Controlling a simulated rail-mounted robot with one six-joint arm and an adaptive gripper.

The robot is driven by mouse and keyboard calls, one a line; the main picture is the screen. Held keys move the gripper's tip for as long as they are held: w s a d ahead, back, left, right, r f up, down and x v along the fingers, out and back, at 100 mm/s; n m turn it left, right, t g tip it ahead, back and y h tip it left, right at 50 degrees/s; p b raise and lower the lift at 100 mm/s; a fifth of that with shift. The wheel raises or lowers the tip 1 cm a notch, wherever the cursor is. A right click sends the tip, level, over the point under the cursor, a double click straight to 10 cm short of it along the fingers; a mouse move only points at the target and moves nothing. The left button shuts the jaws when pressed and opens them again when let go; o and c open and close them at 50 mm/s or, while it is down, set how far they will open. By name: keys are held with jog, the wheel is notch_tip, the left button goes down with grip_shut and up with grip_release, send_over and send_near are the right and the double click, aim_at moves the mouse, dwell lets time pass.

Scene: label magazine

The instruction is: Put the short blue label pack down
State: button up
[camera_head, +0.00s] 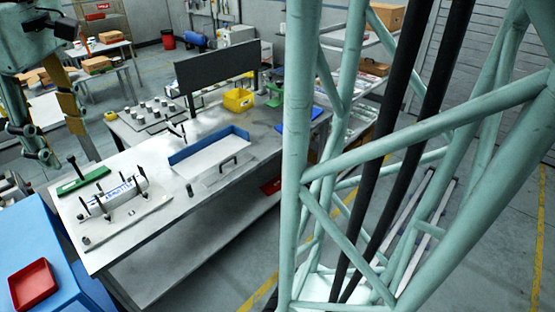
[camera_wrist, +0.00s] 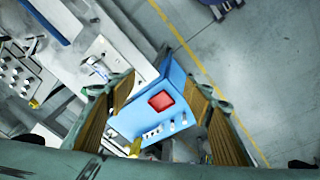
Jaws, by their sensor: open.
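A white block with blue markings (camera_head: 121,189), apparently a label pack, lies between upright black-tipped posts in the fixture (camera_head: 128,222) on the near left of the workbench. From these frames I cannot tell whether it is the short pack. In the wrist view, the fixture area shows at the upper left with a pale block (camera_wrist: 101,66). My gripper (camera_wrist: 162,82) is open, with its brown-padded fingers wide apart and nothing visible between them. It hangs above the blue side table (camera_wrist: 125,122), well apart from the fixture.
A red tray (camera_head: 32,284) sits on the blue side table. The bench also holds a blue-walled tray (camera_head: 208,145), a yellow bin (camera_head: 238,100), a dark upright panel (camera_head: 217,75) and a green-based tool (camera_head: 84,180). Floor is free right of the blue table in the wrist view.

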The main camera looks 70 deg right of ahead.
jog(key=s+a+f+m, duration=0.2)
jog(key=s, duration=1)
jog(key=s+a+f+m+t, duration=0.1)
jog(key=s+a+f+m, duration=0.1)
jog(key=s, duration=1.1)
jog(key=shift+m+t, duration=0.3)
jog(key=shift+m, duration=0.1)
jog(key=shift+w, duration=0.15)
notch_tip(320, 180, down, 14)
jog(key=b, duration=1.4)
